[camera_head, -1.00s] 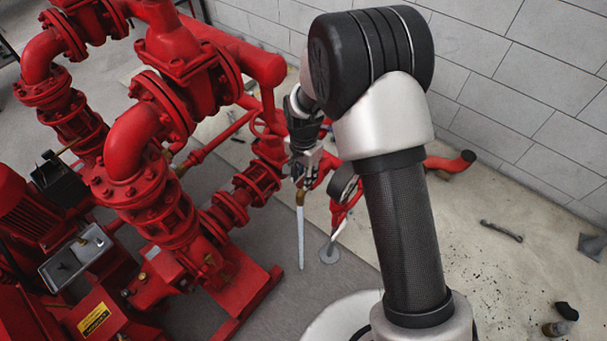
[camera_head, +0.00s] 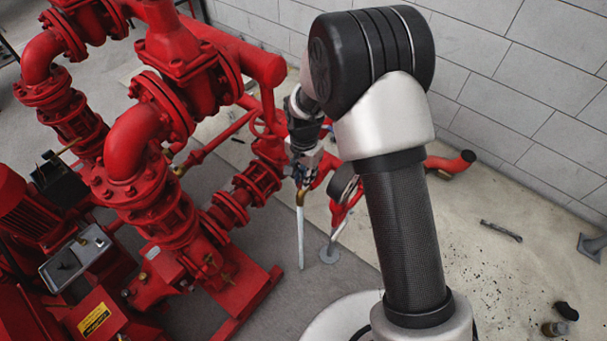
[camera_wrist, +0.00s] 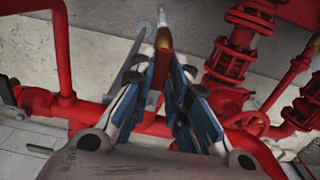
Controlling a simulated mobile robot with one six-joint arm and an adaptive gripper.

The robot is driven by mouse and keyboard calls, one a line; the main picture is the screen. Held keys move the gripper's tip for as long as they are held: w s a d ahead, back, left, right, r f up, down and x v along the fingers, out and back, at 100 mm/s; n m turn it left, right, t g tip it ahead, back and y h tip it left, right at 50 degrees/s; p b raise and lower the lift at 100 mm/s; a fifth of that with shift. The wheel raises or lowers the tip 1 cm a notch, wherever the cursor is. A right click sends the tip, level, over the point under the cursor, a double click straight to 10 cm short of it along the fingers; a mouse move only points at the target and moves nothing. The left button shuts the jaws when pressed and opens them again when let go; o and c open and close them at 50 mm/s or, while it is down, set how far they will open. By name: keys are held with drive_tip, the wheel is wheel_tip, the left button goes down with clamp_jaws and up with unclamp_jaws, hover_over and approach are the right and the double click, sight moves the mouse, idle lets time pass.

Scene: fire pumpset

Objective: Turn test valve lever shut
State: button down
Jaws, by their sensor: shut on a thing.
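My gripper (camera_wrist: 163,85) reaches down from above, and its two blue-padded fingers are closed on a narrow red piece, the test valve lever (camera_wrist: 163,62). Beyond the lever the brass fitting (camera_wrist: 163,38) and a pale drain pipe line up with it in the wrist view. In the head view my gripper (camera_head: 303,175) is just above the brass fitting (camera_head: 300,198) and the white pipe (camera_head: 300,240) hanging below it. The lever itself is hidden there by my gripper, and its exact angle cannot be told.
Red pump pipework (camera_head: 150,150) fills the left. A red handwheel (camera_wrist: 247,122) is close to the right of my fingers. A round-footed pipe stand (camera_head: 331,253) is just right of the white pipe. A wrench (camera_head: 501,230) lies on the open floor at right.

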drive_tip(key=shift+s+d+n+p, duration=0.2)
drive_tip(key=shift+d+n, duration=0.35)
drive_tip(key=shift+n, duration=0.65)
drive_tip(key=shift+s+d+n+p, duration=0.2)
drive_tip(key=shift+d+n, duration=0.4)
drive_tip(key=shift+n, duration=0.6)
drive_tip(key=shift+s+d+n+p, duration=0.2)
drive_tip(key=shift+d+n, duration=0.35)
drive_tip(key=shift+n, duration=0.65)
drive_tip(key=c, duration=1.5)
unclamp_jaws()
drive_tip(key=shift+c, duration=0.2)
wheel_tip(320, 180, up, 12)
